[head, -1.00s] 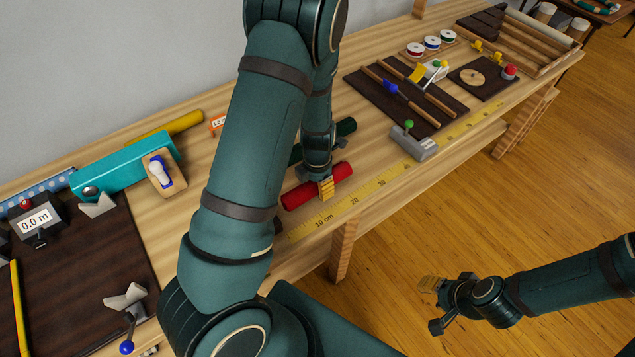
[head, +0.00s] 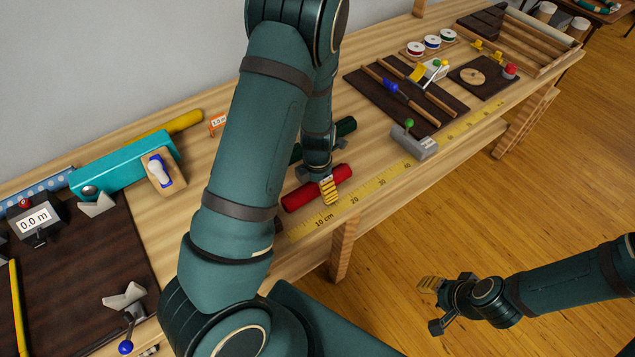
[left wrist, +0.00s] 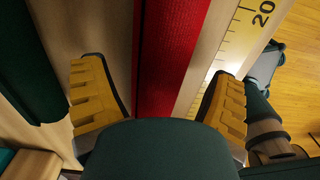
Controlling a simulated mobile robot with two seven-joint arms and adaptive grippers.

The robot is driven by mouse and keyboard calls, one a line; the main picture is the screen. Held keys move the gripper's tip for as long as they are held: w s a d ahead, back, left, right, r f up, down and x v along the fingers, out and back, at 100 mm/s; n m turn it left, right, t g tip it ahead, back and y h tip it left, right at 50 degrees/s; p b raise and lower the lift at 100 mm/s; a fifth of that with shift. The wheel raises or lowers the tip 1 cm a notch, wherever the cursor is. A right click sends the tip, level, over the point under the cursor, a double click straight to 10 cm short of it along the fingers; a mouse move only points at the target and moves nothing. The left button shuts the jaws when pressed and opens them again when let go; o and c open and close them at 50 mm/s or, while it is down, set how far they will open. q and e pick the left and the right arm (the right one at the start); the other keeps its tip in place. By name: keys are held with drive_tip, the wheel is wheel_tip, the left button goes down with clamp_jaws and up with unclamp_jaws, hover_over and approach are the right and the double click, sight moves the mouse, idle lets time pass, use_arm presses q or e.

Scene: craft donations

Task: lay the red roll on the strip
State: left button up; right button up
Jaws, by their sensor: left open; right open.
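The red roll (head: 316,187) lies on the bench beside the yellow measuring strip (head: 360,193), on its wall side and roughly parallel to it. It also shows in the left wrist view (left wrist: 168,60), with bare wood between it and the strip (left wrist: 238,42). My left gripper (head: 328,186) is over the roll, and in the left wrist view its open fingers (left wrist: 158,98) stand apart on either side of the roll. I cannot tell whether they touch it. My right gripper (head: 432,304) is open and empty, out over the floor in front of the bench.
A dark green roll (head: 344,128) lies behind the red one, partly hidden by my left arm. A grey stop block with a green knob (head: 413,142) stands at the strip further right. A teal box (head: 122,167) and a dark mat (head: 80,285) are on the left.

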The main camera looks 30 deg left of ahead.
use_arm(q)
wheel_tip(320, 180, up, 12)
idle(0.6)
idle(0.5)
